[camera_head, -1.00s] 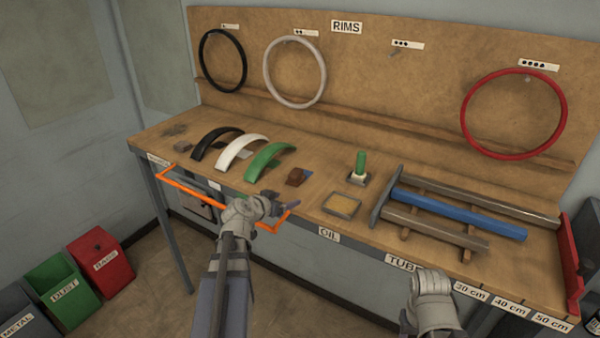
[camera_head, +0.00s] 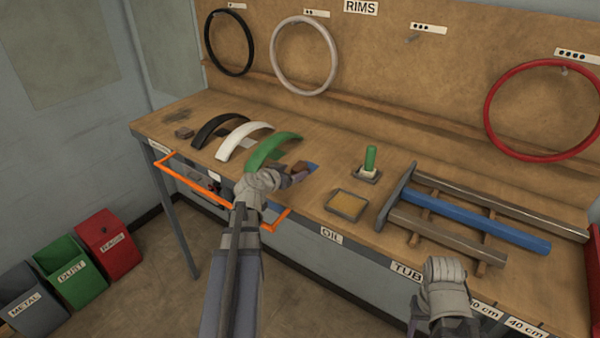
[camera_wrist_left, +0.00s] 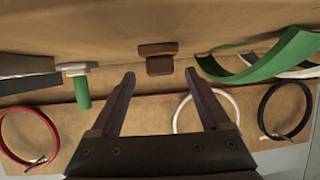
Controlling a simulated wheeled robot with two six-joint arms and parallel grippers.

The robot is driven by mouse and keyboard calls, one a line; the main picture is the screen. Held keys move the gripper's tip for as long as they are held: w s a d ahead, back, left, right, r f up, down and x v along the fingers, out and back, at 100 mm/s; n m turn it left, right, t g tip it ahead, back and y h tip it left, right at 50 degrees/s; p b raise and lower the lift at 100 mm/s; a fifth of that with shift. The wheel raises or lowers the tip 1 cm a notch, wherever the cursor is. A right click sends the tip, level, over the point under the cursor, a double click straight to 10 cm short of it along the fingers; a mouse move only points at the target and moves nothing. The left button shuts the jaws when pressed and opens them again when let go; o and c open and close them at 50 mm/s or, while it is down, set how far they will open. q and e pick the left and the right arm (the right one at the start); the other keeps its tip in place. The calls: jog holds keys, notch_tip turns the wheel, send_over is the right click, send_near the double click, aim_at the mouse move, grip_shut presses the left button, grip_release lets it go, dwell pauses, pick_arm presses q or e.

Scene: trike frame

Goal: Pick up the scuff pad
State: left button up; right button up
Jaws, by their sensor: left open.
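A small brown block, which looks like the scuff pad (camera_head: 299,166), rests on the workbench just right of the green fender. It also shows in the left wrist view (camera_wrist_left: 158,62), beyond and between the fingertips. My left gripper (camera_head: 288,177) is open and empty, low over the bench's front part, close to the block and partly covering it in the head view. In the left wrist view its two fingers (camera_wrist_left: 160,78) are spread with a gap to the block. My right gripper (camera_head: 446,285) hangs by the bench's front edge; its fingers are hidden.
Black, white and green fenders (camera_head: 275,152) stand left of the block. A shallow tray (camera_head: 331,207), a green-handled tool (camera_head: 370,160) and a tube rack (camera_head: 395,195) lie to the right. An orange drawer-like frame (camera_head: 190,182) juts from the bench front.

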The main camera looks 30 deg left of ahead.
aim_at(298, 166)
pick_arm(q)
jog(key=shift+w, duration=0.5)
jog(key=b+x, duration=0.1)
jog(key=x, duration=0.3)
jog(key=shift+w, duration=0.25)
jog(key=shift+s+r, duration=0.15)
jog(key=shift+c, duration=0.5)
grip_shut()
